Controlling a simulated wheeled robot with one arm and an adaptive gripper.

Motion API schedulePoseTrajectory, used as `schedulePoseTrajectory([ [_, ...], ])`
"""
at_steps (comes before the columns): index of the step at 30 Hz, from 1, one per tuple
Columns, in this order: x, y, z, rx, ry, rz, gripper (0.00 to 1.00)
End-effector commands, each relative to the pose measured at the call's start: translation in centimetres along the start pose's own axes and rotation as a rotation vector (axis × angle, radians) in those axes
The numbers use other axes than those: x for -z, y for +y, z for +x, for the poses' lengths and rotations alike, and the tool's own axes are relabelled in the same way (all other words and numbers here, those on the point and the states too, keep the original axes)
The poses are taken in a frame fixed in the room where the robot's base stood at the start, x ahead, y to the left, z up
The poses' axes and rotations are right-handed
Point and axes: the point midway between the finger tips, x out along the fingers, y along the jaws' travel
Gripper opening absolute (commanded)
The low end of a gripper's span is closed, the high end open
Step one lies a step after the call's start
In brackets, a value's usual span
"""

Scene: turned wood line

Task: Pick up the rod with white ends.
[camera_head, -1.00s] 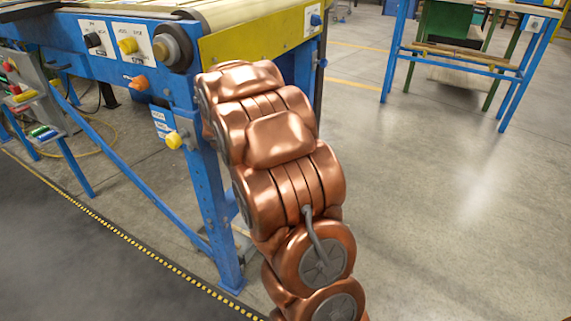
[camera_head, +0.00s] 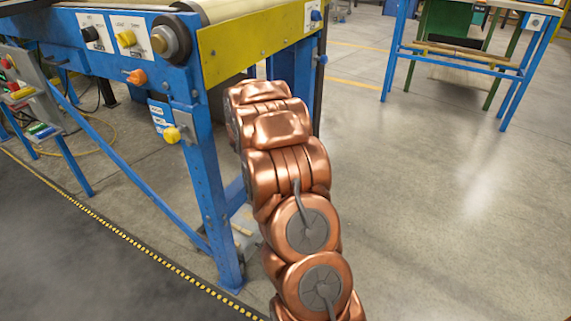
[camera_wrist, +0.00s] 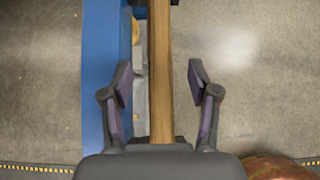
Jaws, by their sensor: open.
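In the wrist view my gripper (camera_wrist: 160,82) is open, with its two dark fingers spread apart. A long, straight light-brown wooden piece (camera_wrist: 160,75) runs up the picture between the fingers, with a gap on both sides. Its lower part passes behind the gripper body and its top reaches dark parts at the picture edge. No white ends show, so I cannot tell whether it is the rod with white ends. In the head view my gripper is hidden, and no such rod can be made out.
A blue conveyor frame (camera_head: 205,165) with a yellow end plate (camera_head: 262,48) and knobs stands close left of my arm. It seems to show as a blue beam (camera_wrist: 100,70) beside the left finger. A blue-legged table (camera_head: 465,62) stands far right. Open floor (camera_head: 440,200) lies right.

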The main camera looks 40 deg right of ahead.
Motion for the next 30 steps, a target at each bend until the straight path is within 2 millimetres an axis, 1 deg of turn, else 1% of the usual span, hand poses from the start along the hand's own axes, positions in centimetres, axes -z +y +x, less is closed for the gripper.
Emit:
schedulePoseTrajectory([
  [1, 0.4, 0.0, 1.0, 0.0, 0.001, 0.002, 0.6],
  [6, 0.2, 0.0, 3.2, 0.001, 0.001, 0.002, 0.6],
  [9, 0.1, 0.0, 3.5, 0.001, 0.0, 0.001, 0.6],
  [14, 0.0, 0.0, 3.5, 0.001, 0.0, 0.001, 0.6],
  [17, 0.0, 0.0, 3.4, 0.0, 0.0, 0.001, 0.52],
  [30, 0.0, 0.0, 3.4, 0.0, 0.0, 0.001, 0.06],
])
